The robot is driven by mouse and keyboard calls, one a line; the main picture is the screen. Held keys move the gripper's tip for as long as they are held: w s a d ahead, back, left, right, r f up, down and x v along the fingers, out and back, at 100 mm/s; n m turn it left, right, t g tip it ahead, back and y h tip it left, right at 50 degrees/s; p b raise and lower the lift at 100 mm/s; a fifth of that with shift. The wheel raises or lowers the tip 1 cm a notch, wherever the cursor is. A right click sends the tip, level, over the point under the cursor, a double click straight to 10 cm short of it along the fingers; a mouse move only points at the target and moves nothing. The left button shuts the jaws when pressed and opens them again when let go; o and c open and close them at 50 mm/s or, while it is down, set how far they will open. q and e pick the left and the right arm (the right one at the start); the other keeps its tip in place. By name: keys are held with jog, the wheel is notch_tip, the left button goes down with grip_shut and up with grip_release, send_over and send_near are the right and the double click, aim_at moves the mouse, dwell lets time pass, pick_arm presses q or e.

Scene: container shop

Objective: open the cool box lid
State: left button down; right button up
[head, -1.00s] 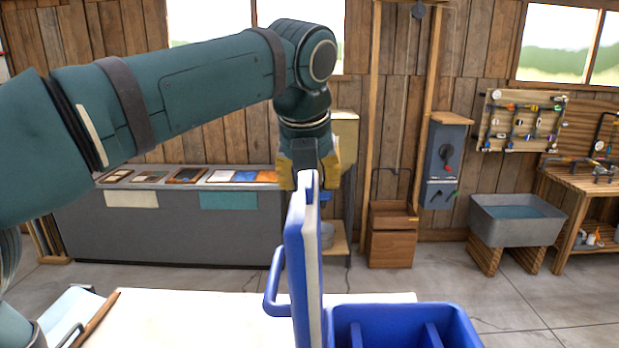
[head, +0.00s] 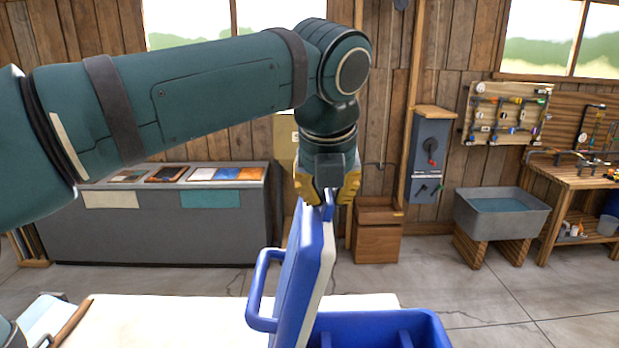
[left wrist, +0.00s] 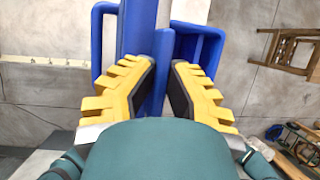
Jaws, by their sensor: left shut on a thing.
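The cool box (head: 400,325) is blue, and its open top with dividers shows at the lower middle of the head view. Its lid (head: 303,275) is raised steeply, blue outside with a pale inner face, top edge leaning right. A blue handle (head: 256,290) sticks out on the left. My left gripper (head: 327,198) points down and is shut on the lid's upper edge. In the left wrist view the lid (left wrist: 140,25) runs between the yellow fingers (left wrist: 162,90), with the box (left wrist: 205,50) to its right. My right gripper is out of view.
A grey display counter (head: 150,225), a wooden crate (head: 378,235), a lever panel (head: 428,155), a sink (head: 500,212) and a workbench (head: 580,185) stand farther back. Floor between is clear.

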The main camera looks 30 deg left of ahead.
pick_arm(q)
jog(key=shift+s+d, duration=0.15)
jog(key=shift+d, duration=0.2)
jog(key=shift+w+a+f, duration=0.2)
jog(key=shift+w+a, duration=0.05)
jog(key=shift+w, duration=0.05)
jog(key=shift+s+d, duration=0.1)
jog(key=shift+s, duration=0.05)
jog(key=c, duration=1)
grip_release()
jog(key=shift+r, duration=0.1)
jog(key=v, duration=1.2)
jog(key=shift+r, duration=0.15)
